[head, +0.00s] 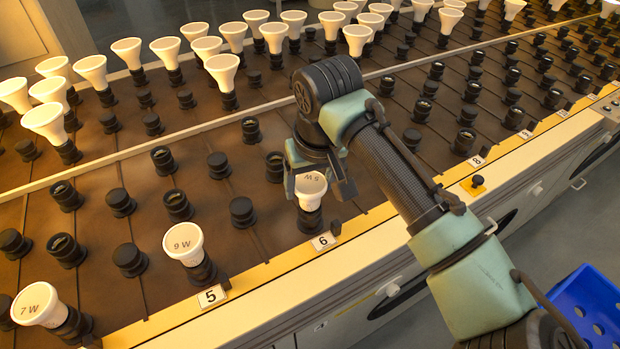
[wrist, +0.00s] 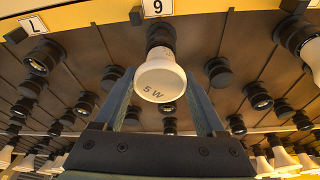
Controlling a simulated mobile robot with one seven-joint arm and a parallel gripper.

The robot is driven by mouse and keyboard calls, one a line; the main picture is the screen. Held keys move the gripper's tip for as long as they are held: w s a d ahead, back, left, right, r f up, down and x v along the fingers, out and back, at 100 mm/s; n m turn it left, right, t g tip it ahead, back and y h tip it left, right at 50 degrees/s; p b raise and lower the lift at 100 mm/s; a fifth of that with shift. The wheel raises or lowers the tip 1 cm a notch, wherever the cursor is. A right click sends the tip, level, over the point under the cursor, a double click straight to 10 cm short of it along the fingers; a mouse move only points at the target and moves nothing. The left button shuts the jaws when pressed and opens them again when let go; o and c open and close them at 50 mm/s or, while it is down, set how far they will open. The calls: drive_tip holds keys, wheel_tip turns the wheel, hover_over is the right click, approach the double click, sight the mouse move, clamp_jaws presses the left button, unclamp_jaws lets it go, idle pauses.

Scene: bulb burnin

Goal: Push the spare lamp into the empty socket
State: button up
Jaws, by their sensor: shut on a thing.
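The spare lamp (head: 310,190), white and marked 5 W, stands upright at the black socket (head: 309,220) beside label 6. My gripper (head: 318,186) is around the lamp from above and shut on it. In the wrist view the lamp (wrist: 160,82) sits between the two fingers (wrist: 160,92), its face toward the camera. Its narrow neck meets the dark socket (wrist: 160,36) there. I cannot tell how deep the neck sits in the socket.
A 9 W lamp (head: 184,243) stands near label 5, and a 7 W lamp (head: 40,306) is at the lower left. Several white lamps fill the back rows. Many black sockets are around. A yellow-based black knob (head: 476,184) is on the front rail. A blue crate (head: 585,310) is at lower right.

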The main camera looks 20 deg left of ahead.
drive_tip(key=shift+f, duration=0.15)
drive_tip(key=o, duration=1.3)
drive_tip(key=p+v, duration=0.3)
drive_tip(key=v, duration=1)
